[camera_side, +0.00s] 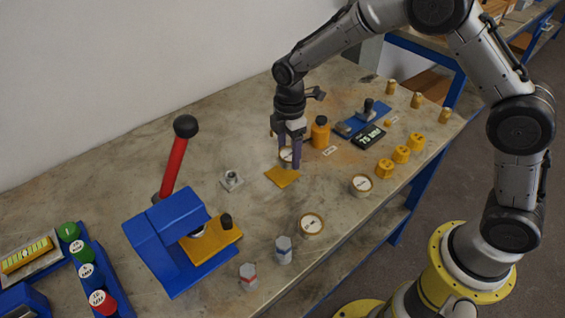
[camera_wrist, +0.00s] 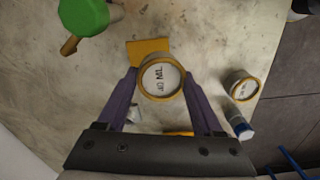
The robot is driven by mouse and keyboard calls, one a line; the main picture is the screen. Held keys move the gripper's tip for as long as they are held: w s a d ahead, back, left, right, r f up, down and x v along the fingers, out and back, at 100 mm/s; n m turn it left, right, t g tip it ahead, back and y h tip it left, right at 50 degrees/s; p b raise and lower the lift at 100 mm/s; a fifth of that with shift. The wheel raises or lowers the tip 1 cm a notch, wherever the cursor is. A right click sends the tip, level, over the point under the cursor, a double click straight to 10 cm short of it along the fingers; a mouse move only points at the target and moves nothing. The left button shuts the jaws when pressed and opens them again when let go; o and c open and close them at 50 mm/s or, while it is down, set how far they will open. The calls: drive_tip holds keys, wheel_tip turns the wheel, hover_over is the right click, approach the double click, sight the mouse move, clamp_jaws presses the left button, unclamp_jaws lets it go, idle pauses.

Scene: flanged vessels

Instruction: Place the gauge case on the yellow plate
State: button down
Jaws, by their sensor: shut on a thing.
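The gauge case is a round, white-faced piece with a gold rim; it shows in the side view (camera_side: 286,155) and in the wrist view (camera_wrist: 162,78). My gripper (camera_side: 288,160) is shut on it, with one purple finger on each side; it also shows in the wrist view (camera_wrist: 161,84). The yellow plate (camera_side: 282,177) lies flat on the bench, just in front of the fingers in the side view. In the wrist view the case covers the lower edge of the plate (camera_wrist: 147,47). I cannot tell its exact height above the bench.
Two similar round cases (camera_side: 361,185) (camera_side: 311,225) stand to the right and front. A blue press with a red lever (camera_side: 174,167) stands left. A small metal block (camera_side: 231,180) lies left of the plate.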

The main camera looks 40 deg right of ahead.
sight(282, 151)
drive_tip(key=shift+w+a+f, duration=0.2)
drive_tip(key=shift+w+f, duration=0.75)
drive_tip(key=shift+f, duration=1.7)
drive_tip(key=shift+f, duration=0.1)
drive_tip(key=shift+c, duration=0.2)
unclamp_jaws()
drive_tip(key=shift+f, duration=0.1)
